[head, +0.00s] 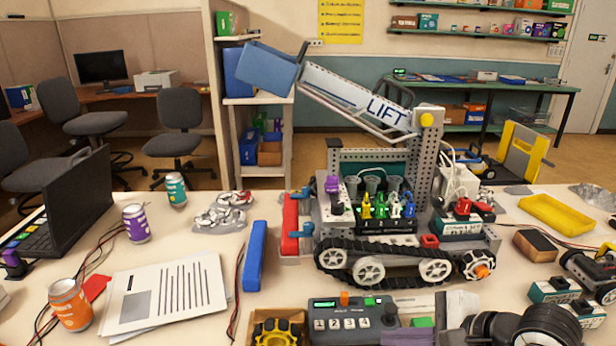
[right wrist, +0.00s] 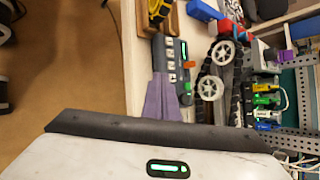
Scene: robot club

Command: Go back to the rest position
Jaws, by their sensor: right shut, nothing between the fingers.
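My right gripper (head: 386,338) is low at the front edge of the table in the head view, with its arm coming in from the bottom right. Its purple fingers are together and hold nothing. In the right wrist view the closed fingers (right wrist: 160,78) point toward the numbered control box (right wrist: 171,62). In the head view they are just right of this control box (head: 345,315); I cannot tell whether they touch it. My left gripper is not in view.
The tracked lift robot (head: 400,262) stands behind the control box, its arm raising a blue bin (head: 266,68). Papers (head: 165,290), cans (head: 70,303) and a laptop (head: 78,205) are at left; a yellow tray (head: 556,214) is at right.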

